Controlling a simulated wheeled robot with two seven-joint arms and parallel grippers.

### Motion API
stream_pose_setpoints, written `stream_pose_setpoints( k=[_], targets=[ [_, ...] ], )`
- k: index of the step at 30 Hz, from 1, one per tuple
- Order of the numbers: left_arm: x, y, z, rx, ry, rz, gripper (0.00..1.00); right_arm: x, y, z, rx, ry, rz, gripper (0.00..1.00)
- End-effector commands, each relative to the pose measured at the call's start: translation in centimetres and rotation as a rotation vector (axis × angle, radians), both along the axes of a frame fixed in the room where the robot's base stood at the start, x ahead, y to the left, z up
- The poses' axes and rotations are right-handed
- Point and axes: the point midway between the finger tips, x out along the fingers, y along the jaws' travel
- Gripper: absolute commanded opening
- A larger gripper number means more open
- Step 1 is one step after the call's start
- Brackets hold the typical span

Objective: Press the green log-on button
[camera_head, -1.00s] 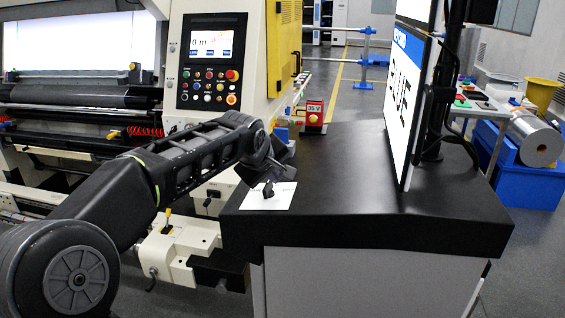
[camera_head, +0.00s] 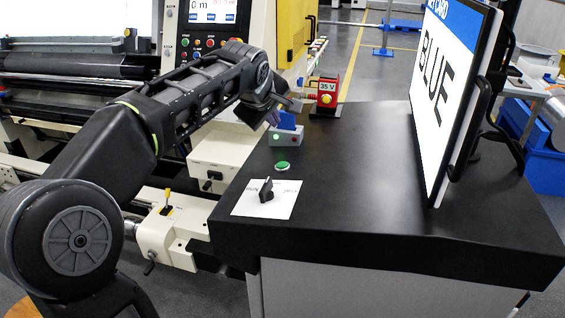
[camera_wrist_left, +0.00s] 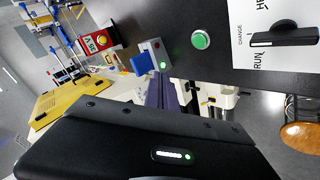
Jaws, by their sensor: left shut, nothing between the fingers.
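A round green button (camera_head: 282,166) sits on the black desk top, behind the white plate with the black knob (camera_head: 266,190). It also shows in the left wrist view (camera_wrist_left: 201,39), in full sight. My left gripper (camera_head: 273,117) is above the far left edge of the desk, beyond the green button and apart from it. In the left wrist view its fingers (camera_wrist_left: 163,91) are together with nothing between them. A grey box with a small green light (camera_head: 286,138) and a blue card stands close to the gripper. My right gripper is not in view.
A monitor reading "BLUE" (camera_head: 445,80) stands at the right of the desk. A machine panel with several buttons (camera_head: 205,30) is behind my arm. The middle of the desk (camera_head: 350,170) is clear.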

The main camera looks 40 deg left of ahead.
Motion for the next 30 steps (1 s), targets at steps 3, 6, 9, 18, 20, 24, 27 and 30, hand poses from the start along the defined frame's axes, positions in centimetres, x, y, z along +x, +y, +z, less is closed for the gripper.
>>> stream_pose_setpoints(
  k=[3,6,9,18,20,24,27,30],
  targets=[
    [0.0,-0.1,-0.4,0.0,0.001,-0.001,0.0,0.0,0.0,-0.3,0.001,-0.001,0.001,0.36],
    [0.0,-0.1,-1.1,0.0,0.001,-0.001,0.0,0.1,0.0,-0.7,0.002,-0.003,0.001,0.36],
    [0.1,-0.3,-2.1,0.001,0.002,-0.002,0.0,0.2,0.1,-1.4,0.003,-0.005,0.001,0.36],
    [0.3,-0.9,-6.0,0.001,0.001,-0.002,0.0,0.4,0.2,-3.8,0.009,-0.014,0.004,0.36],
    [0.4,-1.0,-6.8,0.0,0.001,-0.001,0.0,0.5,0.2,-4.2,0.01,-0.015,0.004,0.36],
    [0.4,-1.2,-8.2,-0.001,-0.001,-0.001,0.0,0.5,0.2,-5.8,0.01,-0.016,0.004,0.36],
    [0.5,-1.3,-8.6,0.001,0.0,-0.001,0.0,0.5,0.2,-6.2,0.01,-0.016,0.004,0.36],
    [0.5,-1.4,-8.8,0.001,0.0,-0.001,0.0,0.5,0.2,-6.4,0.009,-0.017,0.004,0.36]
  ],
)
